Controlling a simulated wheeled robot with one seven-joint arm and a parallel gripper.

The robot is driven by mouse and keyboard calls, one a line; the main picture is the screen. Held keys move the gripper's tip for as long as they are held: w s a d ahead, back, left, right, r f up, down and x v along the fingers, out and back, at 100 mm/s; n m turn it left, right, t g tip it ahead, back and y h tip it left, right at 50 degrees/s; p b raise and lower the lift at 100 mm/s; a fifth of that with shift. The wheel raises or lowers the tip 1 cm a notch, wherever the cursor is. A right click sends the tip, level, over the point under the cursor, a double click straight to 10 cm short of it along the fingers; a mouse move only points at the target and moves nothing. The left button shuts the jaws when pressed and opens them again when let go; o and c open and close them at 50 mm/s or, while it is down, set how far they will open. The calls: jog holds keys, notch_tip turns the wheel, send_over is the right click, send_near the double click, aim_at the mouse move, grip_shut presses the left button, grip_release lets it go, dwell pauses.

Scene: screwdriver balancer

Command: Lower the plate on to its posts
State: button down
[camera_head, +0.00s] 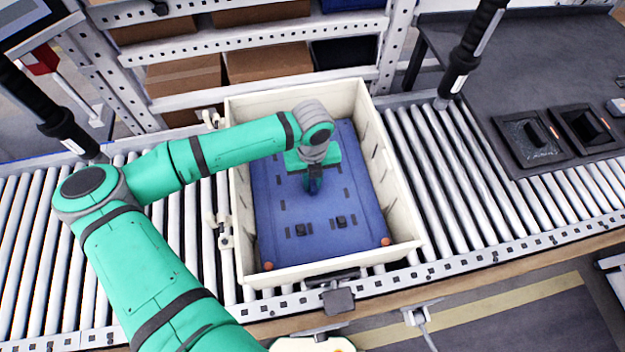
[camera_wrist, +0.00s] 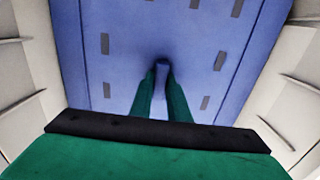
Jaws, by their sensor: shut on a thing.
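The blue plate (camera_head: 275,205) with dark slots lies level inside a cream crate (camera_head: 240,215). It fills most of the crate's inside. Two orange post tops show at its near corners, one at left (camera_head: 268,265) and one at right (camera_head: 385,241). My gripper (camera_head: 313,188) points down over the plate's middle. In the wrist view its green fingers (camera_wrist: 162,75) are shut on a small blue grip standing up from the plate (camera_wrist: 125,45). The far corners show no clear posts. I cannot tell whether the plate touches its posts.
The crate stands on a roller conveyor (camera_head: 470,190); its walls rise close around the plate. Two dark screwdrivers hang at left (camera_head: 45,110) and right (camera_head: 470,50). A dark bench (camera_head: 510,75) with black trays is at right. Shelves with brown boxes (camera_head: 270,60) stand behind.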

jog(key=shift+w+f, duration=0.15)
jog(key=shift+f, duration=0.3)
dwell(0.5)
dwell(0.6)
jog(key=c, duration=1.6)
grip_release()
notch_tip(320, 180, up, 9)
jog(key=shift+r, duration=0.2)
jog(key=shift+d+r, duration=0.1)
jog(key=shift+r, duration=0.25)
jog(key=shift+s+r, duration=0.2)
jog(key=shift+r, duration=0.1)
jog(key=shift+r, duration=0.15)
